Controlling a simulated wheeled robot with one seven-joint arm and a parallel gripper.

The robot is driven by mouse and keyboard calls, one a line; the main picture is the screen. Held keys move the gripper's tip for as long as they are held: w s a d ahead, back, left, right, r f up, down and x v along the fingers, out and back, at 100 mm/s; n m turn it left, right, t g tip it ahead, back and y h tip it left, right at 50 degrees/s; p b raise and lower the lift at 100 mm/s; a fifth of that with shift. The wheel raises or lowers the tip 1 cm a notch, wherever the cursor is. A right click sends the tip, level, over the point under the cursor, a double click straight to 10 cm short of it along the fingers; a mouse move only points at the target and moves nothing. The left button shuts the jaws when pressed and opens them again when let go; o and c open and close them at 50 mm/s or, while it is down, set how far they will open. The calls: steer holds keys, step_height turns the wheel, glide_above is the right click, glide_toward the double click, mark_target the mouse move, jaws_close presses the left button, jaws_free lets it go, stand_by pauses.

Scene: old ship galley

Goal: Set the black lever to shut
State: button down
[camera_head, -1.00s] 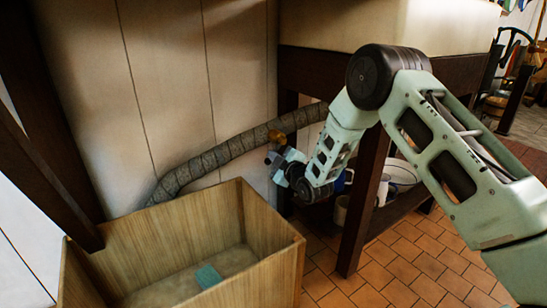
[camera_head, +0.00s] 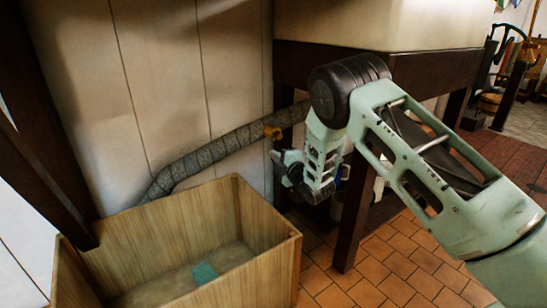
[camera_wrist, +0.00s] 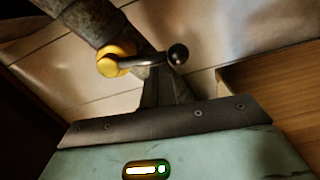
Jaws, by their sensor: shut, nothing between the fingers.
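A yellow valve fitting (camera_head: 272,132) sits on the grey wrapped pipe (camera_head: 215,150) along the wall. In the wrist view the black lever (camera_wrist: 150,59) runs right from the yellow hub (camera_wrist: 116,60) to a round dark knob (camera_wrist: 178,54), at an angle across the pipe. My gripper (camera_wrist: 160,76) is shut and empty, its tips close to the lever just below the knob. I cannot tell whether they touch. In the head view my gripper (camera_head: 277,157) is just below the yellow fitting, and the lever is too small to make out there.
An open wooden crate (camera_head: 270,262) stands below and left of my gripper, with a small teal item (camera_head: 204,273) inside. A dark table leg (camera_head: 353,210) stands right of my gripper, under a heavy counter (camera_head: 390,65). Tiled floor (camera_head: 385,260) is clear at the right.

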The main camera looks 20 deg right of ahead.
steer(key=shift+w+d+f+n, duration=0.15)
steer(key=shift+d+n, duration=0.2)
steer(key=shift+n, duration=0.35)
